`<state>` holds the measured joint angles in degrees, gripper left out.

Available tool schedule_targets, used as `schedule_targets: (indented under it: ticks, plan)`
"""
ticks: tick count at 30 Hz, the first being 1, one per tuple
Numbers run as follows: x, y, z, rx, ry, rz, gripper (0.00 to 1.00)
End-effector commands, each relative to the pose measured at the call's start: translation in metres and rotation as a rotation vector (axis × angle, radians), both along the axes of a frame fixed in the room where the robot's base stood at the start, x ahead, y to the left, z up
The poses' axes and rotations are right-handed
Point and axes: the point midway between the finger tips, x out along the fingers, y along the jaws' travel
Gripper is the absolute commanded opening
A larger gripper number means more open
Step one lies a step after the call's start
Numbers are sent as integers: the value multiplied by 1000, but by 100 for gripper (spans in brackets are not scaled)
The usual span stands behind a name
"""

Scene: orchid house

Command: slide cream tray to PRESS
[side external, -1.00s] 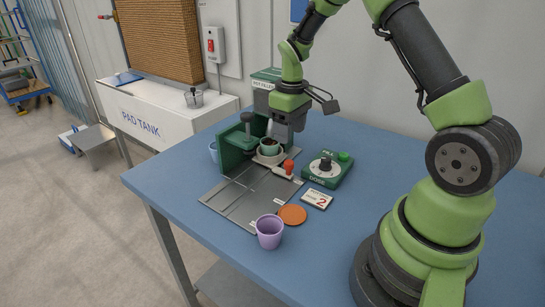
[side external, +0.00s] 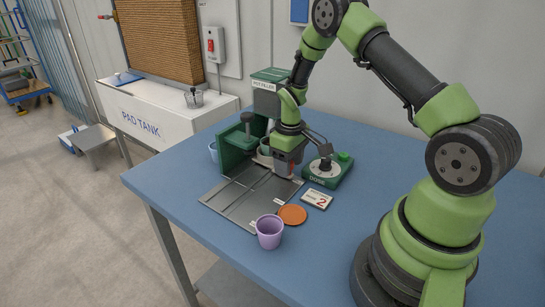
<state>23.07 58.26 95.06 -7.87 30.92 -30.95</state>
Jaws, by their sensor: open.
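The cream tray (side external: 262,159) is on the grey track plate (side external: 237,204), below the green pot filler (side external: 268,78). It is mostly hidden behind my gripper. A pot (side external: 265,146) stands on it, partly covered. My gripper (side external: 284,174) is open and low at the tray's front right, where the tray's red-tipped handle was visible earlier. The handle is now largely hidden, so I cannot tell whether the fingers straddle or touch it. The green press (side external: 236,150) with its dark knob stands to the left of the tray. A PRESS label is not readable.
The green dose box (side external: 327,172) stands close to the right of my gripper. A card marked 2 (side external: 317,199), an orange disc (side external: 292,215) and a purple pot (side external: 269,232) lie nearer the front. The track plate's front left part is clear.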

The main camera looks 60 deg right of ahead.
Motion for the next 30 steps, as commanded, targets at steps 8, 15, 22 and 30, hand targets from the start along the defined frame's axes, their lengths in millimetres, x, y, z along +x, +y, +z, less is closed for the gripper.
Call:
schedule_targets:
  ticks: [8, 15, 22, 30]
  plan:
    - [0, 0, 0, 0, 0, 0, 37]
    - [0, 0, 0, 0, 0, 0, 18]
    - [0, 12, 0, 0, 1, 3, 18]
    - [0, 31, 0, 0, 0, 3, 18]
